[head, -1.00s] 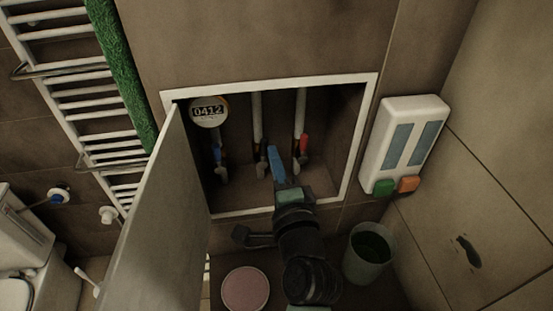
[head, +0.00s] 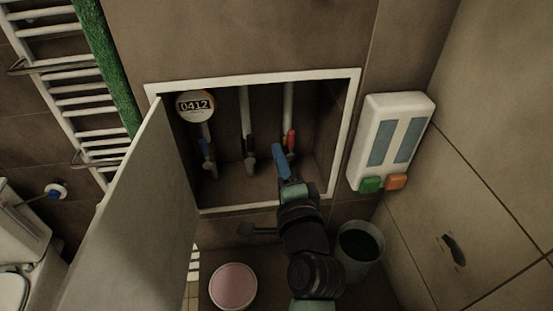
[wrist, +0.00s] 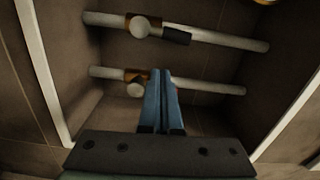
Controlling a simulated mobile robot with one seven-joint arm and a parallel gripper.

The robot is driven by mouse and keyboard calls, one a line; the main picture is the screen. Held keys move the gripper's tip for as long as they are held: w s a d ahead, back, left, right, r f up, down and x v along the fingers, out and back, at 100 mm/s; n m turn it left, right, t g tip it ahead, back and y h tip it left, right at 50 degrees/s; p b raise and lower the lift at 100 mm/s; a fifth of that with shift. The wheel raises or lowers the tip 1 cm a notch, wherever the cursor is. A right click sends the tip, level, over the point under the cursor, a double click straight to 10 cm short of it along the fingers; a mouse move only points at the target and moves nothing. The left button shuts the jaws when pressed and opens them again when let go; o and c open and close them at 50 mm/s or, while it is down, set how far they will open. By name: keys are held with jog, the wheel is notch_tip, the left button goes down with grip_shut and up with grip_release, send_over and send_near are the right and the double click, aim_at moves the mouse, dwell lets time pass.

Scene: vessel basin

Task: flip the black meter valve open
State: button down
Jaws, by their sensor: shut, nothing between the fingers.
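The black valve handle (head: 250,144) is on the middle pipe inside the open wall niche. In the wrist view the black handle (wrist: 177,37) lies roughly along its pipe, beside the round valve body (wrist: 139,27). My gripper (head: 279,149) is inside the niche, right of the black handle and in front of the right pipe. Its blue fingers (wrist: 160,75) are together and empty. In the wrist view they point at the lower pipe's valve (wrist: 136,87), apart from the black handle. The red handle (head: 291,140) is partly visible in the head view.
A round meter reading 0412 (head: 195,106) and a blue handle (head: 205,149) are on the left pipe. The niche door (head: 140,215) stands open at left. A dispenser (head: 393,142) hangs at right. A bin (head: 360,250) and a pink round item (head: 233,287) are below.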

jog(key=b+v, duration=0.2)
jog(key=v, duration=0.8)
jog(key=shift+d, duration=0.2)
jog(key=shift+s+d, duration=0.1)
